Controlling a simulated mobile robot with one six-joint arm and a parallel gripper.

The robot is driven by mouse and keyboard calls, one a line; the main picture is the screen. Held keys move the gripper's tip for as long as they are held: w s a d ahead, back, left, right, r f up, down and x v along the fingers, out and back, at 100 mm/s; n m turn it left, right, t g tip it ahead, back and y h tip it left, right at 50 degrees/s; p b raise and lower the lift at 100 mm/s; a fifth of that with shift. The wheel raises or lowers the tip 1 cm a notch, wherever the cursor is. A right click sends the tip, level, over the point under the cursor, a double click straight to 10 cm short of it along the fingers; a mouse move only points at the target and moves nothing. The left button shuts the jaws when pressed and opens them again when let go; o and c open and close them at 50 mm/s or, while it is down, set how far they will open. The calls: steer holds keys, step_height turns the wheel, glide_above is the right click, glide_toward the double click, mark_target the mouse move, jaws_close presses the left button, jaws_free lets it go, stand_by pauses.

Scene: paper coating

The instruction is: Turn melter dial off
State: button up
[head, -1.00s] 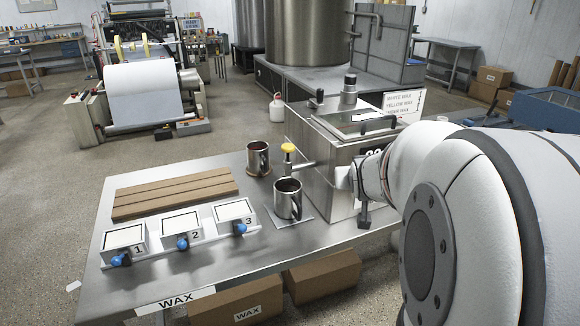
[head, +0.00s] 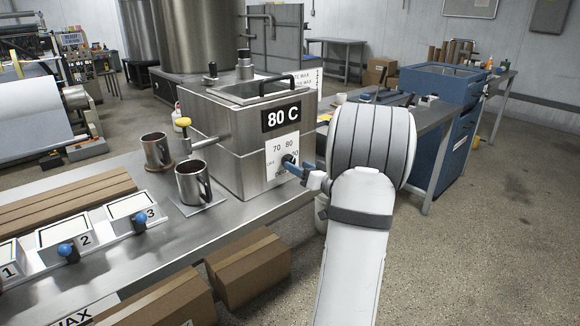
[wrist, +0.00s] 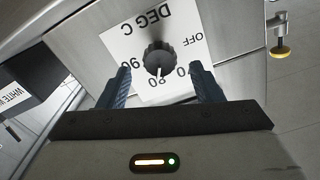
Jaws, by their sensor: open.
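The melter (head: 235,130) is a steel box on the table with an "80 C" display on its front. Its black dial (wrist: 158,58) sits on a white plate (wrist: 130,40) marked DEG C, OFF and numbers, seen upside down in the wrist view. The dial's white pointer faces the lower edge of that picture, toward the numbers and away from OFF. My gripper (wrist: 163,80) is open, its dark blue fingers on either side of the dial's lower part, with gaps visible. In the head view my gripper (head: 288,165) is at the plate and hides part of the dial.
Two steel mugs (head: 193,182) stand left of the melter, near a yellow-knobbed spout (head: 184,122). Numbered trays with blue knobs (head: 66,249) lie further left. Cardboard boxes (head: 248,266) are under the table. A blue machine (head: 440,85) stands at right.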

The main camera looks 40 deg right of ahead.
steer(key=w, duration=0.4)
steer(key=shift+w+a, duration=0.1)
steer(key=shift+a, duration=0.1)
steer(key=shift+c, duration=0.5)
steer(key=c, duration=0.9)
